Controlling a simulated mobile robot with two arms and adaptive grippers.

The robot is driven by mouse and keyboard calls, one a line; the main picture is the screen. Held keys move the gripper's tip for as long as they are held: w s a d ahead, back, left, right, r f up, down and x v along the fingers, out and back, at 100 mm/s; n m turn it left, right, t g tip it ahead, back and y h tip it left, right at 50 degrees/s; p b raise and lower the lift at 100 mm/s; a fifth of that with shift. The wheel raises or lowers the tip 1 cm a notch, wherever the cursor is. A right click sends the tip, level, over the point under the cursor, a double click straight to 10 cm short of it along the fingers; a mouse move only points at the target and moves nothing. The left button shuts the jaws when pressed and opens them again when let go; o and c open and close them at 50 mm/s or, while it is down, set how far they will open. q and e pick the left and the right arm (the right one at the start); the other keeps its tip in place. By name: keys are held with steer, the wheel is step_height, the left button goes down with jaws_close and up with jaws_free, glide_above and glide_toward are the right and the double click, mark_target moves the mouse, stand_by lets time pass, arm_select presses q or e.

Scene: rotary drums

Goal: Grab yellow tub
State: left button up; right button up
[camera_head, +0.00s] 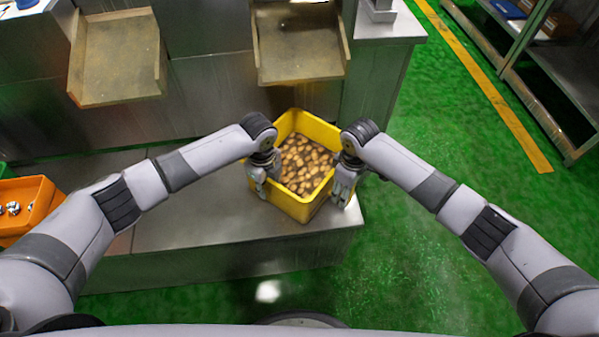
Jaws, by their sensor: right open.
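The yellow tub (293,208) stands on the steel bench near its right end, filled with brown, potato-like pieces (304,163). My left gripper (262,188) is at the tub's left wall, partly over the rim. Whether its fingers are open or shut is hard to see. My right gripper (342,194) is at the tub's right side, pointing down and open, just outside the wall. I cannot tell whether either gripper touches the tub.
The steel bench (200,211) is clear left of the tub. An orange bin (36,196) with metallic items sits at the far left. Two chutes (118,60) (300,45) hang above. A shelf rack (555,75) and a yellow floor line (490,85) are at right.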

arm_select(q)
steer(key=shift+c, duration=0.4)
arm_select(e)
steer(key=shift+c, duration=0.4)
arm_select(q)
steer(key=c, duration=0.5)
arm_select(e)
steer(key=c, duration=0.5)
arm_select(q)
jaws_close()
arm_select(e)
jaws_close()
arm_select(q)
steer(key=shift+w+r, duration=0.1)
steer(key=shift+r, duration=0.15)
arm_select(e)
steer(key=shift+w+r, duration=0.15)
steer(key=shift+r, duration=0.1)
